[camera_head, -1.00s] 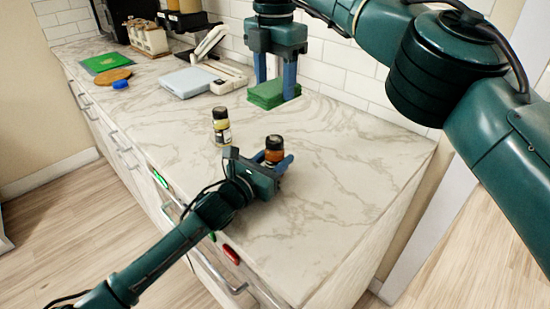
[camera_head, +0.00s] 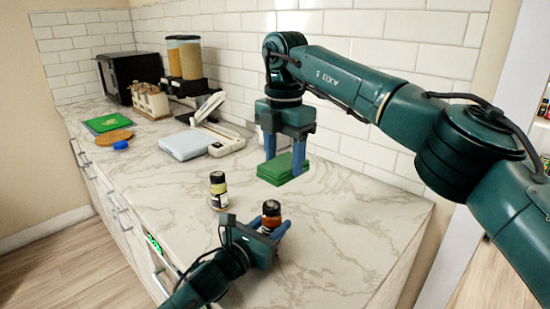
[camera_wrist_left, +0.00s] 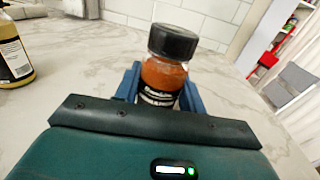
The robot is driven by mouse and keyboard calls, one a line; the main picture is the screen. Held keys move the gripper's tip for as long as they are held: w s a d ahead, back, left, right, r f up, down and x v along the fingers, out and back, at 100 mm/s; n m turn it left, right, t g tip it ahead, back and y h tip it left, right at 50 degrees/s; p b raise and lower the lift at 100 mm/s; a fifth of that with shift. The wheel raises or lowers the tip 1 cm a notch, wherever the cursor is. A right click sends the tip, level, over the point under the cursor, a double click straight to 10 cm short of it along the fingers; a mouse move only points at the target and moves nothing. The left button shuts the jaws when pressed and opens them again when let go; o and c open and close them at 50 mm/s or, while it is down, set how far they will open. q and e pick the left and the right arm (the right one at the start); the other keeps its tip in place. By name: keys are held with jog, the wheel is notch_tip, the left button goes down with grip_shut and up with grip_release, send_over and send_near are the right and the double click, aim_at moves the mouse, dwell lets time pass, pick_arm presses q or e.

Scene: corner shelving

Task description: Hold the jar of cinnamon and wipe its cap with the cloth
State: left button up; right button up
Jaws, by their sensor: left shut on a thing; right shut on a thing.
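The jar of cinnamon (camera_head: 271,214), orange-brown with a black cap, stands upright on the marble counter between the fingers of my left gripper (camera_head: 275,230), which is shut on it. In the left wrist view, the jar (camera_wrist_left: 163,75) shows its cap (camera_wrist_left: 173,42) clear above the blue fingers. The green folded cloth (camera_head: 283,168) is held by my right gripper (camera_head: 285,165), fingers pointing down, above the counter and behind the jar. The cloth is apart from the cap.
A second black-capped jar (camera_head: 218,190) with pale contents stands left of the cinnamon; it also shows in the left wrist view (camera_wrist_left: 14,55). A kitchen scale (camera_head: 187,144), a slicer-like device (camera_head: 222,143) and a green board (camera_head: 106,123) lie farther back. A tiled wall bounds the counter.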

send_over(265, 203)
jog(key=s+d, duration=0.1)
jog(key=d, duration=0.3)
jog(key=shift+f, duration=3.5)
jog(key=shift+s+a+f, duration=0.1)
jog(key=shift+s+f, duration=0.05)
jog(key=shift+f, duration=0.45)
jog(key=shift+w+a, duration=0.15)
jog(key=shift+a, duration=0.45)
jog(key=shift+w+a, duration=0.15)
jog(key=shift+a, duration=0.45)
jog(key=shift+c, duration=0.4)
jog(key=shift+w+a, duration=0.35)
jog(key=shift+a, duration=0.35)
jog(key=d+r, duration=0.1)
jog(key=d, duration=0.1)
jog(key=s+d+r, duration=0.1)
jog(key=d+r, duration=0.1)
jog(key=shift+s+r, duration=0.15)
jog(key=shift+s, duration=0.05)
jog(key=shift+r, duration=2.45)
